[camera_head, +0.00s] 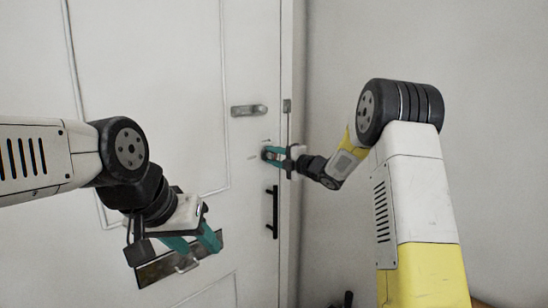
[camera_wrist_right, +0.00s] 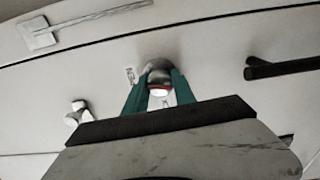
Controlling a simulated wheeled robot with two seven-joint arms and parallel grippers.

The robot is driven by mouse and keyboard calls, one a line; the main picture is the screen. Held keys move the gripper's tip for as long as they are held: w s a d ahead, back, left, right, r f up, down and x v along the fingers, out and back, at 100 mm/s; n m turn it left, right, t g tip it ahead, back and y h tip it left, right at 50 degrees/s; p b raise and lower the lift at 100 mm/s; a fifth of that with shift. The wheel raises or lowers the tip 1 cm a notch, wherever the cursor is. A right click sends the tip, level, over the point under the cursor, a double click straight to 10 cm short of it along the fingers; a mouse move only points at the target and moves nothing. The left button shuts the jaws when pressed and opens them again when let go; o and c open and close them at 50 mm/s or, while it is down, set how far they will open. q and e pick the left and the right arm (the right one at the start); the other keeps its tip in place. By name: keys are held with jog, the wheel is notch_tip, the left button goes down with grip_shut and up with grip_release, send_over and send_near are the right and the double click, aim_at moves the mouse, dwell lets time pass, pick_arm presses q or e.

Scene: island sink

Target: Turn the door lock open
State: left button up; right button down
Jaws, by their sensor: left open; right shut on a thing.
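The white door (camera_head: 170,85) stands shut in the head view. My left gripper (camera_head: 196,243) is open and empty, in front of the lower part of the door.
A metal plate with a small pull (camera_head: 150,272) is behind my left gripper. A plain wall (camera_head: 480,80) is at right.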

jog(key=shift+n, duration=1.2)
jog(key=c, duration=1)
grip_release()
jog(key=shift+c, duration=0.2)
jog(key=v, duration=0.8)
jog(key=shift+a, duration=0.1)
